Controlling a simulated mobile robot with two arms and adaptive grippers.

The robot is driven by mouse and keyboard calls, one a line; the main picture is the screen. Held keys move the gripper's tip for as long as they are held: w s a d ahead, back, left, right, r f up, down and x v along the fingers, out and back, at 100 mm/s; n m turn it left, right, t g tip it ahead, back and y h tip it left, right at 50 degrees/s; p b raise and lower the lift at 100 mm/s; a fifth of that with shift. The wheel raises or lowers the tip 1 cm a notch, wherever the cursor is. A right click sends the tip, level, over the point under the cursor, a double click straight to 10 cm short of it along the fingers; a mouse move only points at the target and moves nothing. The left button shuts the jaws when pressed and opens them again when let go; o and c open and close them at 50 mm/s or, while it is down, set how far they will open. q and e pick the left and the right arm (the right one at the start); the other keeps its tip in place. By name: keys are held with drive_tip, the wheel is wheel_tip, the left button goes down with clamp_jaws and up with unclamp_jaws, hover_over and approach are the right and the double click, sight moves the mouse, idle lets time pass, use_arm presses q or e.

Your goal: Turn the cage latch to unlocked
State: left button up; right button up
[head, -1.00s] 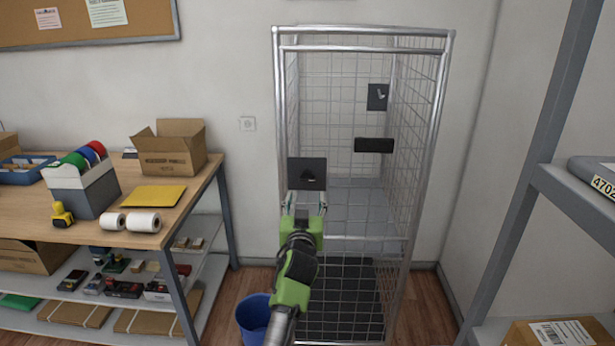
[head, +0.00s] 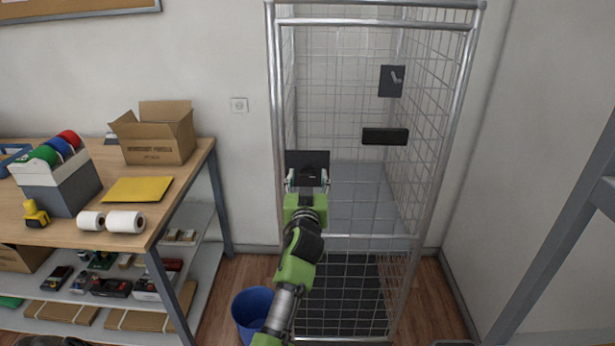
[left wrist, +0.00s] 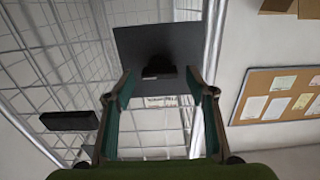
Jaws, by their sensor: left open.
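The wire cage (head: 272,120) stands against the wall in the middle of the head view. A dark square plate (head: 307,159) sits on its left front post, and in the left wrist view this plate (left wrist: 140,42) carries a short black knob, the latch (left wrist: 158,72). My left gripper (head: 308,181) is open in front of this plate. In the left wrist view its fingertips (left wrist: 160,84) stand on either side of the knob, with gaps visible; contact cannot be told. A second dark plate with a small light lever (head: 392,81) is at the cage's upper right. My right gripper is not in view.
A black bar handle (head: 385,136) is on the cage's right part. A blue bin (head: 252,308) stands on the floor left of my arm. A wooden workbench (head: 180,205) with an open box (head: 158,140) is at left. A grey rack (head: 560,240) is at right.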

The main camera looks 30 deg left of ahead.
use_arm(q)
drive_tip(key=shift+c, duration=1.1)
drive_tip(key=c, duration=0.9)
drive_tip(key=shift+o, duration=0.2)
drive_tip(key=shift+m, duration=0.4)
drive_tip(key=m, duration=0.3)
drive_tip(key=m+p, duration=0.1)
drive_tip(key=m, duration=0.3)
drive_tip(key=shift+d+m, duration=0.15)
drive_tip(key=shift+m, duration=0.15)
drive_tip(key=m+p, duration=0.1)
drive_tip(key=m, duration=0.4)
drive_tip(key=m+p, duration=0.2)
drive_tip(key=m, duration=0.3)
drive_tip(key=shift+f+m, duration=0.1)
drive_tip(key=shift+m, duration=0.2)
